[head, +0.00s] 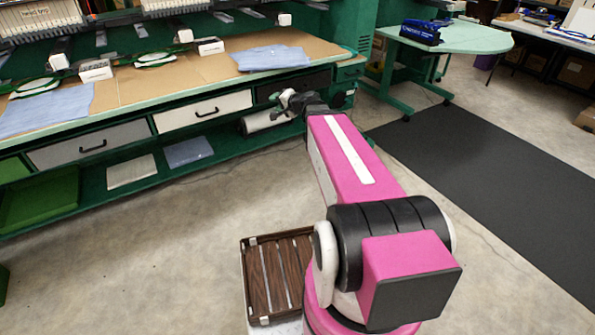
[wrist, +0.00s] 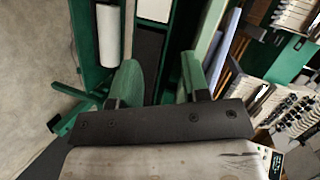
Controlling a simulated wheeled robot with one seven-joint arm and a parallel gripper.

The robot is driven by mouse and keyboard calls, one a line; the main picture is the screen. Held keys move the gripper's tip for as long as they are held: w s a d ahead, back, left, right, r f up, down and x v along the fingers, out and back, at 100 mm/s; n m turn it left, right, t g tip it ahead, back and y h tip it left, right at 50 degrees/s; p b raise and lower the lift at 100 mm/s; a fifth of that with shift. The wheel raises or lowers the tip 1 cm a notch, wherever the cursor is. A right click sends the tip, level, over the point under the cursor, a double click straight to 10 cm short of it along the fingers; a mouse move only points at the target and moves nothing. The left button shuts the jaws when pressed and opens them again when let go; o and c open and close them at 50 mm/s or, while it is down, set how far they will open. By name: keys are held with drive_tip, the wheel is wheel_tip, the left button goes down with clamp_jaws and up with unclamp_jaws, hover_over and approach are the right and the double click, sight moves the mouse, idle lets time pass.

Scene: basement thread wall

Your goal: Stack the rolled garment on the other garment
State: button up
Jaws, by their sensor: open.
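A light blue garment (head: 268,58) lies bunched on the right part of the brown bench top. Another light blue garment (head: 45,112) lies flat at the bench's left end. Neither clearly reads as a roll. My gripper (head: 287,99) is in front of the bench's front edge, below and right of the bunched garment. In the wrist view my gripper (wrist: 160,78) has its two greenish fingers spread with nothing between them. A pale blue strip (wrist: 223,66) right of the fingers may be a garment; I cannot tell.
A white cylinder (head: 262,120) lies on the lower shelf, also in the wrist view (wrist: 108,35). Embroidery machines (head: 40,22) line the bench's back. A brown slatted crate (head: 262,285) stands beside my base. A green table (head: 470,40) stands at the right. Floor between is clear.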

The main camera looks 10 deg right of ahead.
drive_tip(key=s+d+f+n+g+h, duration=0.3)
drive_tip(key=s+f+n+g+h, duration=0.4)
drive_tip(key=s+f+g, duration=0.5)
drive_tip(key=s+f+h, duration=0.1)
drive_tip(key=s+f, duration=0.6)
drive_tip(key=s, duration=0.1)
drive_tip(key=shift+s+n, duration=0.35)
drive_tip(key=shift+n, duration=0.05)
